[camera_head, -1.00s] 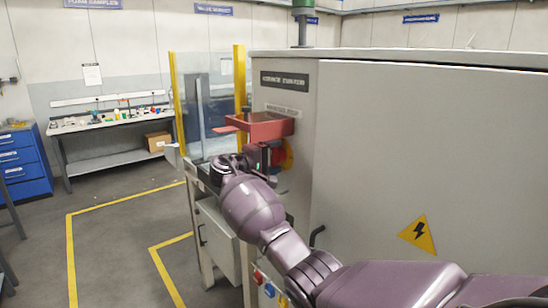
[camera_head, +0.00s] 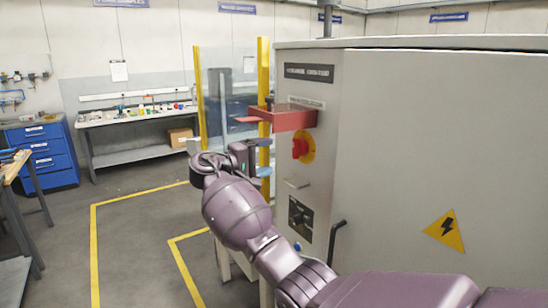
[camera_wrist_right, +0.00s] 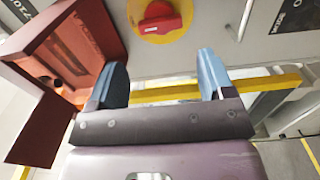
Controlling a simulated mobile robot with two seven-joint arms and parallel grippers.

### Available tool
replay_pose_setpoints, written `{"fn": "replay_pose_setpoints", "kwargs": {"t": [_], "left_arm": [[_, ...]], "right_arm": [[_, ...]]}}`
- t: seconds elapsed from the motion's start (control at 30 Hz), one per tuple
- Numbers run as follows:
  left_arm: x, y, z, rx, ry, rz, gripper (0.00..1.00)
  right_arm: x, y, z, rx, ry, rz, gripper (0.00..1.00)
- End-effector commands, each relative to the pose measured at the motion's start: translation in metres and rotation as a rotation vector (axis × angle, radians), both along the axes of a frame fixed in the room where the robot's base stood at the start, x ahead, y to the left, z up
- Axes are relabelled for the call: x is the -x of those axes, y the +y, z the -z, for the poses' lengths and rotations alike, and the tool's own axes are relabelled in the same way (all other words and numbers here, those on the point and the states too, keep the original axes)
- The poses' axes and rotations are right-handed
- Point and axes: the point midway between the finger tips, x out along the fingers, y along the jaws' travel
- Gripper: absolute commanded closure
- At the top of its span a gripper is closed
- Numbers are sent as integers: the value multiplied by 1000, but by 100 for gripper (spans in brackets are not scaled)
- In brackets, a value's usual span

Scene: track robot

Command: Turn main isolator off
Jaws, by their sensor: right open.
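The main isolator is a red knob (camera_head: 301,148) on a yellow disc, on the narrow side of the grey cabinet. Its handle looks roughly upright in the head view. In the right wrist view the knob (camera_wrist_right: 158,18) shows at the top, beyond the fingertips. A red cover (camera_head: 290,118) sticks out just above it, raised clear of the knob; the cover also shows at left in the wrist view (camera_wrist_right: 80,50). My right gripper (camera_head: 265,158) is open and empty, left of the knob and apart from it. Its blue fingers (camera_wrist_right: 163,68) have nothing between them. My left gripper is not in view.
Below the knob are a small black rotary switch panel (camera_head: 300,217) and a black door handle (camera_head: 336,240). A clear guard with yellow posts (camera_head: 264,75) stands behind the gripper. A workbench (camera_head: 140,115) and blue drawers (camera_head: 44,150) are farther back left. Open floor lies at left.

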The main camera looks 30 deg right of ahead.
Motion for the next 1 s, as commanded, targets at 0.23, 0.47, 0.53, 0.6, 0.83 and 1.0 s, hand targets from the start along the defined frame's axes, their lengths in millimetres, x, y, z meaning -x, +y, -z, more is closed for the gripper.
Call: {"fn": "replay_pose_setpoints", "kwargs": {"t": [0.23, 0.47, 0.53, 0.6, 0.83, 1.0], "left_arm": [[-1, 0, 0, 0, -1, 0, 57], [-1, 0, 0, -1, -1, 1, 57], [-1, 0, 0, -1, -1, 1, 57], [-1, 0, 0, -2, -1, 1, 57], [-1, 1, 0, -2, -2, 2, 57], [-1, 0, 0, -2, -2, 2, 57]], "right_arm": [[0, 3, 0, 0, 0, -1, 25], [0, 3, 0, 0, 0, -1, 25], [0, 3, 0, 0, 0, -1, 25], [0, 2, 4, -3, 3, -8, 25], [4, -13, 80, -75, 45, -151, 25], [19, -22, 165, -189, 64, -317, 25]]}}
